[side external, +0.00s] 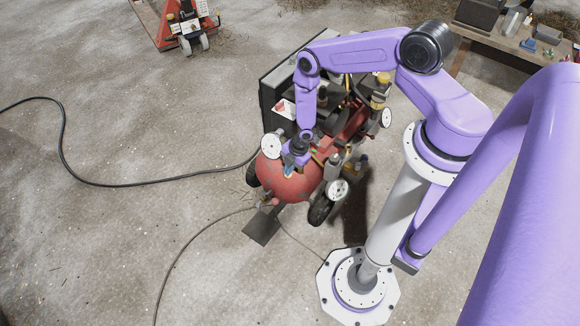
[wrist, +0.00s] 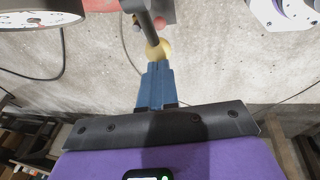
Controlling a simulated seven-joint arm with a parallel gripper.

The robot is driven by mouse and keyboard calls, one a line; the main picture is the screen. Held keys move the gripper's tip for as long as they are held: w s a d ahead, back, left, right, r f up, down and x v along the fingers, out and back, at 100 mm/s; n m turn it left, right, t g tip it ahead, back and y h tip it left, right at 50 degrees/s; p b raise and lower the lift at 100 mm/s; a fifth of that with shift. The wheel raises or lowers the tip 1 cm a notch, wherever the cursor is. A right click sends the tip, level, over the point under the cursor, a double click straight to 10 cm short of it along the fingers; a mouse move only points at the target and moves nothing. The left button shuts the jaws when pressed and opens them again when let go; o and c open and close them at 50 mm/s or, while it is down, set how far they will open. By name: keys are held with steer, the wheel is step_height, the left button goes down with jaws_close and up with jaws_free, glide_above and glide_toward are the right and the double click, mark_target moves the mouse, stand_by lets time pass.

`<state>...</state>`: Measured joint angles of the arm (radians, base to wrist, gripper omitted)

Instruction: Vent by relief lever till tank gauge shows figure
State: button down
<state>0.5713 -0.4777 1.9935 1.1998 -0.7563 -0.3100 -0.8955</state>
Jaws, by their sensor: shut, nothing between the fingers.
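The red tank (side external: 285,182) is part of a wheeled compressor and lies under my gripper (side external: 288,172) in the side view. In the wrist view, my gripper's blue fingers (wrist: 157,68) are shut with nothing between them. Their tips lie at a brass-coloured round part (wrist: 160,48) by a dark rod (wrist: 150,28). I cannot tell whether they touch, or whether this is the relief lever. A white gauge dial (wrist: 40,18) shows partly at the top left; its reading is not legible. White dials (side external: 271,146), (side external: 338,190) and (side external: 387,118) surround the machine in the side view.
A dark panel (side external: 268,108) and black wheel (side external: 321,209) belong to the machine. A hose (side external: 190,244) and a black cable (side external: 120,184) lie on the floor. A red pallet jack (side external: 182,25) and a cluttered workbench (side external: 515,42) stand behind. The left floor is mostly clear.

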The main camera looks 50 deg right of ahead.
steer(key=shift+r, duration=0.6)
steer(key=a+v, duration=0.1)
steer(key=v, duration=1.3)
steer(key=shift+a+r, duration=0.15)
steer(key=shift+r, duration=0.05)
steer(key=a+r+m+h, duration=0.1)
steer(key=a+r, duration=0.5)
steer(key=r, duration=0.6)
steer(key=a+r+m+h, duration=0.1)
steer(key=a+r, duration=0.5)
steer(key=r, duration=0.6)
steer(key=s+r+m+g, duration=0.1)
steer(key=s+r, duration=0.7)
steer(key=s, duration=0.3)
steer(key=s+r+m+g, duration=0.1)
steer(key=s+r+m, duration=0.1)
steer(key=s+r, duration=0.6)
steer(key=shift+s+a+r, duration=0.25)
steer(key=shift+s+a, duration=0.05)
steer(key=shift+s, duration=1.55)
